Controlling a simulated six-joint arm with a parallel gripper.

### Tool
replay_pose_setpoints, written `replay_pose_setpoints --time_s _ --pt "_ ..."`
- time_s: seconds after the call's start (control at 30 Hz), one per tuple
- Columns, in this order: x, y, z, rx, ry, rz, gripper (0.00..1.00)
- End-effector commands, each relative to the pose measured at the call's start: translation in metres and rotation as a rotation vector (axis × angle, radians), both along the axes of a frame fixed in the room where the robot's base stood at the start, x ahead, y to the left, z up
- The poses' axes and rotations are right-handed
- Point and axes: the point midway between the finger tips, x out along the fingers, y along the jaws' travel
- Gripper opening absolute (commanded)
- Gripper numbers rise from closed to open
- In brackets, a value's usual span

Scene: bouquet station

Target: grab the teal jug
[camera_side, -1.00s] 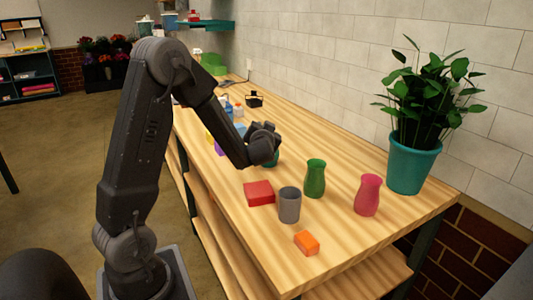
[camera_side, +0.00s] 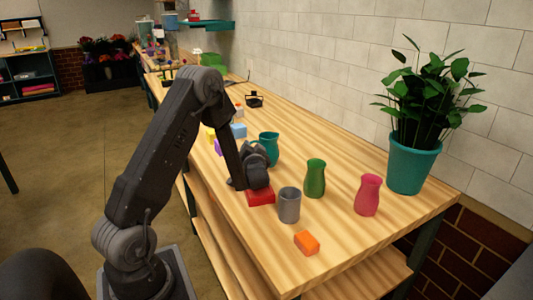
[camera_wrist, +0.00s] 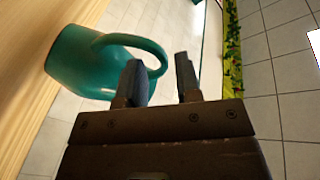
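The teal jug (camera_side: 270,147) stands upright on the wooden table in the side view, just behind my gripper (camera_side: 262,168). My gripper is low over the table, in front of the jug and close to the red block. In the wrist view the jug (camera_wrist: 80,65) fills the upper left, with its looped handle toward my gripper (camera_wrist: 161,72). The two fingers are apart. The outer curve of the handle shows in the gap between them, partly hidden by the left finger. I cannot tell whether a finger touches the handle.
A red block (camera_side: 261,197) lies right below my gripper. A grey cup (camera_side: 289,206), green vase (camera_side: 315,179), pink vase (camera_side: 367,195) and orange block (camera_side: 307,242) stand to the right. A potted plant (camera_side: 412,165) stands by the wall.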

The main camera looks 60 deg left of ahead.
Motion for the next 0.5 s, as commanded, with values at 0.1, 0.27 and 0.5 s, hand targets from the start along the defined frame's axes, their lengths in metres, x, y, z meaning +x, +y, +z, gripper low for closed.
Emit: replay_pose_setpoints --time_s 0.1,0.27,0.5 --pt "0.005 0.017 0.000 0.001 0.001 0.002 0.31" --pt "0.008 0.025 0.000 0.001 0.002 -0.001 0.31" --pt "0.008 0.025 0.000 0.001 0.002 -0.001 0.27"
